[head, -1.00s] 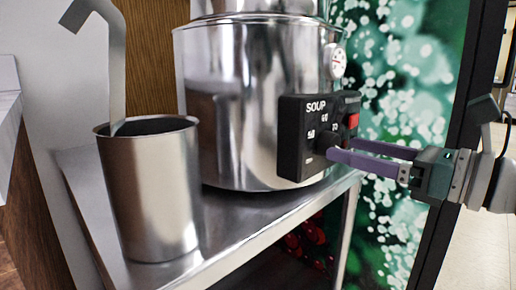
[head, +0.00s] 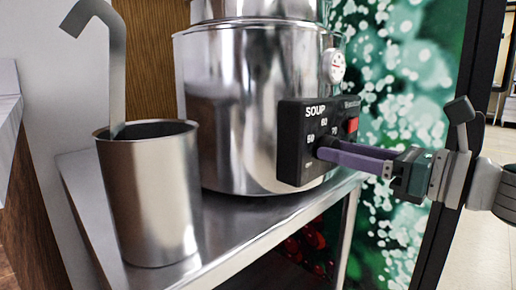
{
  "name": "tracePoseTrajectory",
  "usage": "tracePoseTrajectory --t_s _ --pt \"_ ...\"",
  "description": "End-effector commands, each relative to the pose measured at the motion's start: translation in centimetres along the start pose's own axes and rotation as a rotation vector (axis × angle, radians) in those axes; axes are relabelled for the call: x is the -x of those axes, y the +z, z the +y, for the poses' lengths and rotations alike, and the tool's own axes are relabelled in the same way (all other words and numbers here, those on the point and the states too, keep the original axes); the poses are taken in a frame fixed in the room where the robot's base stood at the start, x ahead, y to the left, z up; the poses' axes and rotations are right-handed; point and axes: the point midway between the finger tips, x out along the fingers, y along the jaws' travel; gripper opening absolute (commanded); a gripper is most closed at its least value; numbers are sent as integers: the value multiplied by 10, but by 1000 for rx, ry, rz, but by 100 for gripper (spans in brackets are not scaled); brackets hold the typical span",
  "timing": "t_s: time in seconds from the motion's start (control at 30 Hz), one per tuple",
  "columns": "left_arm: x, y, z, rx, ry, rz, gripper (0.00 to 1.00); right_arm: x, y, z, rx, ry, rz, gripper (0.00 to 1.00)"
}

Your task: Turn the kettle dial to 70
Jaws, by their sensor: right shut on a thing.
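The kettle (head: 240,110) is a large shiny steel pot standing on a metal table. My right gripper (head: 326,152) comes in from the right and is shut on the dial at the lower middle of the box. Its purple fingers hide much of the dial, so I cannot tell which number it points to. My left gripper is not in view.
A steel canister (head: 150,200) with a ladle (head: 112,60) in it stands left of the kettle on the metal table (head: 235,235). A round gauge (head: 334,66) sits above the box, and a red switch (head: 352,125) is at its right. A green patterned panel (head: 405,80) stands behind.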

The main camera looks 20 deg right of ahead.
Motion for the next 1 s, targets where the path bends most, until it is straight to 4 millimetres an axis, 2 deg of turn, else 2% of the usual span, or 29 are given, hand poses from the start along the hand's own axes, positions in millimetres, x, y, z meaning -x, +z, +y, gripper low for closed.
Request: tracePoseTrajectory --t_s 0.03,0.27,0.67,1.0 --pt "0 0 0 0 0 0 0 0 0 0 0 0 0 26" --pt "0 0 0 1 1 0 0 0 0 0 0 0 0 0" --pt "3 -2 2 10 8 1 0 0 1 0 -56 0 0 0" --pt "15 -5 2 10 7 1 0 0 2 0 -300 0 0 0"
